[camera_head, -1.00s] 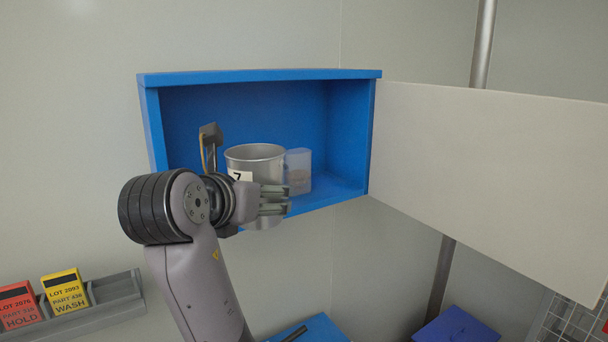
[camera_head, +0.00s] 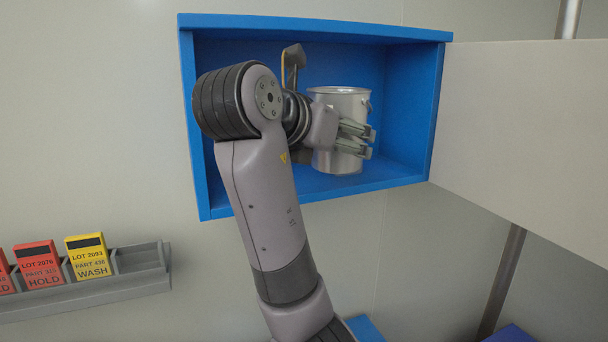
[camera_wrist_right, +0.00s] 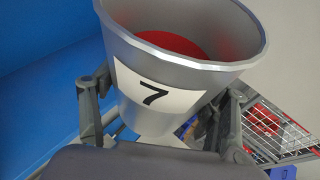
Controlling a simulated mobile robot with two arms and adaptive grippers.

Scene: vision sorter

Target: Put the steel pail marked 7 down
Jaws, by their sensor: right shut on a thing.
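The steel pail (camera_head: 338,98) is upright inside the open blue cabinet, over its floor. My right gripper (camera_head: 357,138) is shut on its side, with the fingers reaching across it from the left. I cannot tell whether the pail's base touches the cabinet floor. In the right wrist view the pail (camera_wrist_right: 190,75) sits between the two fingers (camera_wrist_right: 160,120), its white label with a black 7 facing the camera. Its inside shows red. My left gripper is not in view.
The blue cabinet (camera_head: 315,25) has its pale door (camera_head: 530,130) swung open to the right. Clear floor shows right of the pail. A grey rack (camera_head: 90,293) with red and yellow cards is on the wall at lower left. A wire basket (camera_wrist_right: 268,130) shows in the wrist view.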

